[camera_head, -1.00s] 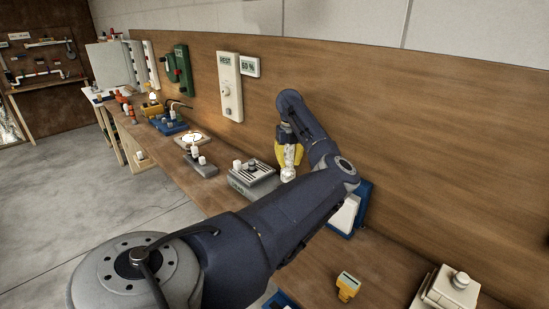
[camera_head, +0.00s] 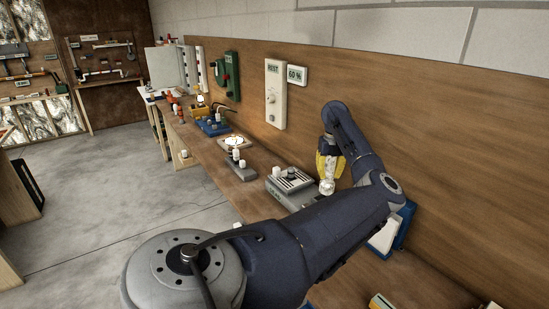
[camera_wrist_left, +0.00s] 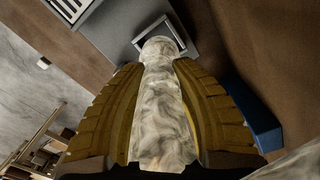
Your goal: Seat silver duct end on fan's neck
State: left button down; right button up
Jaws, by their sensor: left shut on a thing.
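The silver duct (camera_head: 327,187) is a crinkled, shiny tube, held between the yellow fingers of my left gripper (camera_head: 329,162). In the left wrist view the duct (camera_wrist_left: 163,105) runs lengthwise between the two fingers of the gripper (camera_wrist_left: 157,75). Its rounded far end overlaps a square, grey-framed dark opening on the fan, a grey box (camera_wrist_left: 130,20). I cannot tell whether the end touches the neck or sits above it. In the head view the fan (camera_head: 285,194) stands on the bench just left of the duct. My right gripper is out of view.
A wooden bench (camera_head: 205,165) runs along the brown panel. A small grey base with white knobs (camera_head: 240,172) stands left of the fan. A blue-framed item (camera_head: 405,225) is close to the right of my arm. A white REST panel (camera_head: 275,95) hangs above.

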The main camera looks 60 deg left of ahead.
aim_at(328, 180)
pick_arm(q)
jog(key=shift+f, duration=0.15)
jog(key=shift+f, duration=1.45)
jog(key=shift+f, duration=1.45)
dwell(1.5)
jog(key=c, duration=1)
grip_release()
jog(key=shift+c, duration=0.2)
notch_tip(328, 180, up, 12)
jog(key=shift+d, duration=0.1)
